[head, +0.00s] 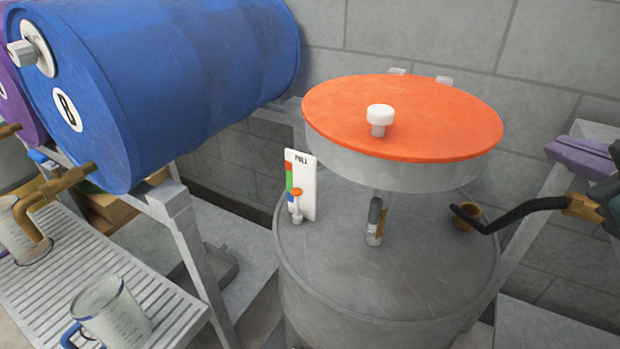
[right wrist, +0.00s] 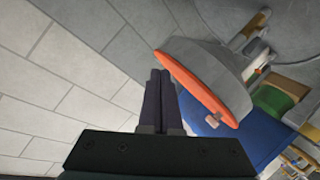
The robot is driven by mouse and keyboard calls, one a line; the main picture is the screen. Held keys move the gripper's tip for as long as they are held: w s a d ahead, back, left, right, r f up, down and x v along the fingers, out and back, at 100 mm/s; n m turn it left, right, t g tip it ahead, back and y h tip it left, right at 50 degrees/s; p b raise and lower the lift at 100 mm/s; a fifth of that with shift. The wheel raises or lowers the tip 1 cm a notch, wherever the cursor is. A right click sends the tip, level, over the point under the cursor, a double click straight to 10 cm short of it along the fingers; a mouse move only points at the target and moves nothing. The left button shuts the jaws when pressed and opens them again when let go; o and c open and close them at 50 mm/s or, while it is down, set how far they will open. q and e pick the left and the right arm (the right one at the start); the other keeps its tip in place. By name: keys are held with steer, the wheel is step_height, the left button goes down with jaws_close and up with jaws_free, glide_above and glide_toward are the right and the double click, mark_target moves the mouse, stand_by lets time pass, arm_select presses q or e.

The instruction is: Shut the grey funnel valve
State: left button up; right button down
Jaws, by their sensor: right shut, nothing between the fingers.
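The grey funnel (head: 400,165) with an orange lid (head: 430,115) and white knob (head: 380,117) stands above a grey drum (head: 390,290). Its valve (head: 375,220) is on the short neck below the funnel. A grey handle there stands upright along the neck, with a brass-coloured part beside it. My right gripper (head: 552,152) is shut and empty, to the right of the funnel and apart from it. In the right wrist view, its closed fingers (right wrist: 160,75) are left of the funnel (right wrist: 215,70), and the valve cannot be made out. My left gripper is not in view.
A black hose (head: 520,208) with a brass end runs from the drum top to the right edge. A FULL gauge (head: 303,180) stands left of the valve. A blue barrel (head: 180,80) and mugs (head: 110,310) on a slatted rack are at left.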

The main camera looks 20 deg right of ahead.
arm_select(q)
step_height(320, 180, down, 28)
steer(key=b, duration=2.5)
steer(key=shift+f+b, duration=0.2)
steer(key=shift+b, duration=0.2)
arm_select(e)
steer(key=a+f+n+t+y, duration=0.2)
steer(key=f+n+y, duration=0.2)
steer(key=f+n, duration=0.4)
steer(key=w+a+f+n+t+y, duration=0.1)
steer(key=a+f+n+t+y, duration=0.2)
steer(key=f+n, duration=0.6)
step_height(320, 180, down, 6)
steer(key=shift+w+r+y, duration=0.15)
steer(key=shift+w+y, duration=0.05)
steer(key=shift+y, duration=1)
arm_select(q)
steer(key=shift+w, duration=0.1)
